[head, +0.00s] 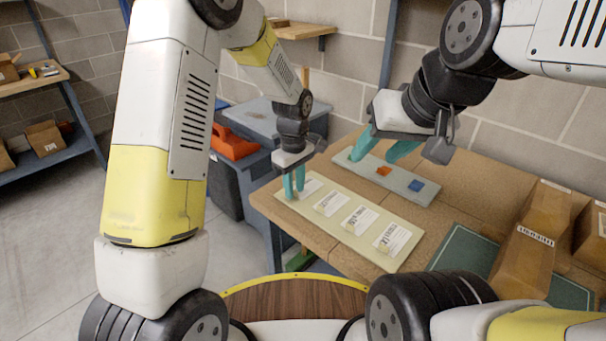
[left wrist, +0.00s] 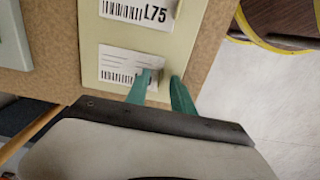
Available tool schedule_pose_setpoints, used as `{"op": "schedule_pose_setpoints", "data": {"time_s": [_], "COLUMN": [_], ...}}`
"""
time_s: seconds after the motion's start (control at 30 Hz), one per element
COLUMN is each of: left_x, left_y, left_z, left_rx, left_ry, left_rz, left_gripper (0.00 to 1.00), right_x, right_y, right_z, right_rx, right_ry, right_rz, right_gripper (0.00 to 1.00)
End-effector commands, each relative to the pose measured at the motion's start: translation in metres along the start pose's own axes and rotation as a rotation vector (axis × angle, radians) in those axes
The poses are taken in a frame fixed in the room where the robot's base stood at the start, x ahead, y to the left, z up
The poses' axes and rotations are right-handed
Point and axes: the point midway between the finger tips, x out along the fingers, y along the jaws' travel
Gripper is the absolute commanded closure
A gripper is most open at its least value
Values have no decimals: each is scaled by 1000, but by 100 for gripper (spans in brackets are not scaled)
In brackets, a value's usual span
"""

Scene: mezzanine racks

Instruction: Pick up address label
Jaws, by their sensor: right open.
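Several white address labels with black barcodes lie in a row on a cream backing sheet (head: 345,230) on the table. The leftmost label (head: 309,187) is under my left gripper (head: 294,190). In the left wrist view this label (left wrist: 122,64) lies flat, and the fingers of my left gripper (left wrist: 160,80) point down at its right end, apart, with a small grey tab between them. Whether they touch it I cannot tell. My right gripper (head: 381,150) is open and empty over the left part of a grey strip.
The grey strip (head: 400,198) behind the sheet carries an orange square (head: 384,171) and a blue square (head: 416,185). A dark green mat (head: 462,247) and brown cartons (head: 525,262) stand at the right. An orange bin (head: 233,145) is beyond the table's left edge.

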Motion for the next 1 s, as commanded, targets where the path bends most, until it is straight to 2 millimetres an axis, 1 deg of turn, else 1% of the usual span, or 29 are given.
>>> {"op": "schedule_pose_setpoints", "data": {"time_s": [0.07, 0.23, 0.27, 0.3, 0.4, 0.83, 1.0], "left_x": [3, 3, 3, 3, 2, 2, -6], "left_y": [0, 0, 0, 0, 0, 0, 1], "left_z": [0, 0, 0, 0, 0, 0, 0], "left_rx": [0, 0, 0, 1, 1, 1, 0], "left_ry": [0, 0, 0, 0, 0, 0, 1], "left_rz": [-1, 0, 0, 1, 1, 1, 4], "left_gripper": [71, 71, 75, 83, 100, 100, 100], "right_x": [0, 0, 0, 0, 0, 0, 0], "right_y": [0, 0, 0, 0, 0, 0, 0], "right_z": [0, 0, 0, 0, 0, 0, 0], "right_rx": [0, 0, 0, 0, 0, 0, 0], "right_ry": [0, 0, 0, 0, 0, 0, 0], "right_rz": [0, 0, 0, 0, 0, 0, 0], "right_gripper": [52, 52, 52, 52, 52, 52, 52]}}
